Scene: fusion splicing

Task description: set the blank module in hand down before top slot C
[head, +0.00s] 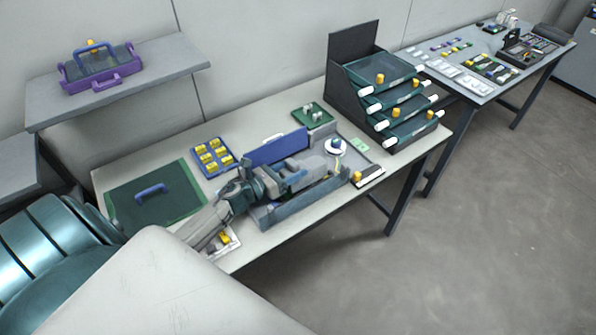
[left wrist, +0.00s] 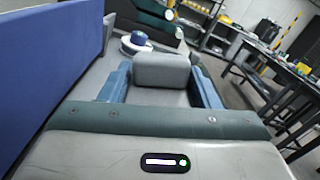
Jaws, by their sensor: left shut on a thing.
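My left gripper (head: 311,172) reaches in from the left, low over a grey-blue open tray (head: 272,217) on the near table. In the left wrist view, its two blue fingers (left wrist: 160,85) stand either side of a plain grey block (left wrist: 165,71), apparently the blank module, and it is shut on it. Gripper and arm hide much of the block in the head view. A raised blue panel (head: 278,149) stands along the tray's back; it fills the left of the left wrist view (left wrist: 50,60). I cannot make out slot labels, so top slot C is not identifiable. My right gripper is not in view.
A white disc with a blue knob (head: 335,147) sits right of the gripper. A dark rack with stacked trays (head: 340,97) stands at the back right. A blue tray of yellow pieces (head: 212,157) and a green mat (head: 130,208) lie to the left.

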